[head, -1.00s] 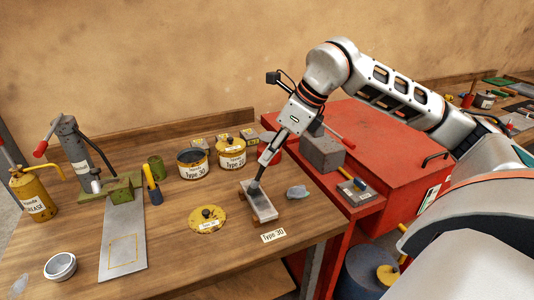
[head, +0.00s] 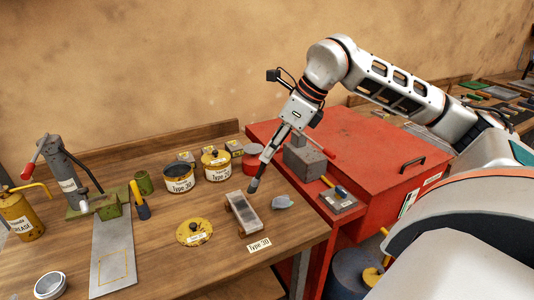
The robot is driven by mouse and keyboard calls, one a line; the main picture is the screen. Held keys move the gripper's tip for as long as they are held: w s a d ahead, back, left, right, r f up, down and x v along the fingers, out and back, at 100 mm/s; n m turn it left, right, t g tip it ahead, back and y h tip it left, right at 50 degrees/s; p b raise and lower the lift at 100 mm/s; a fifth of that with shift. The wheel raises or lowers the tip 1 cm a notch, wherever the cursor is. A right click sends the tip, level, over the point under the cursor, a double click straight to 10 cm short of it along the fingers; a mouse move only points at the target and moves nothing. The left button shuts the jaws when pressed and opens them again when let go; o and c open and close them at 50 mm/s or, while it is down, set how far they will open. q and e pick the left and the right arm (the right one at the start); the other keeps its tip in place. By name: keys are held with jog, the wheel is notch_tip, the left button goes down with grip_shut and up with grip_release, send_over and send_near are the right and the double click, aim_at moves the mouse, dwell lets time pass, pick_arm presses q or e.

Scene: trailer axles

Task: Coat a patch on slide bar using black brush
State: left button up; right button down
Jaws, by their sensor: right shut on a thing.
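My right gripper (head: 270,152) is shut on the black brush (head: 254,185), whose dark bristle end points down. The brush tip is just off the upper right end of a small tray with a grey top and wooden sides (head: 246,214); I cannot tell whether it touches the table. The slide bar (head: 113,245) is a flat grey metal strip lying at the left of the table, with a thin yellow outline marking a patch near its front end. The patch looks bare grey. My left gripper is not in view.
An open can labelled Type 30 (head: 180,178) with dark contents stands behind, beside a closed yellow can (head: 216,166). A green-based press (head: 68,175) stands behind the slide bar.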

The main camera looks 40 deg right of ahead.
jog(key=shift+d+r+p, duration=0.1)
jog(key=shift+r+p, duration=0.5)
jog(key=shift+r, duration=0.35)
jog(key=shift+r+p, duration=0.35)
jog(key=shift+r, duration=0.35)
jog(key=shift+r+p, duration=0.15)
jog(key=shift+p, duration=0.15)
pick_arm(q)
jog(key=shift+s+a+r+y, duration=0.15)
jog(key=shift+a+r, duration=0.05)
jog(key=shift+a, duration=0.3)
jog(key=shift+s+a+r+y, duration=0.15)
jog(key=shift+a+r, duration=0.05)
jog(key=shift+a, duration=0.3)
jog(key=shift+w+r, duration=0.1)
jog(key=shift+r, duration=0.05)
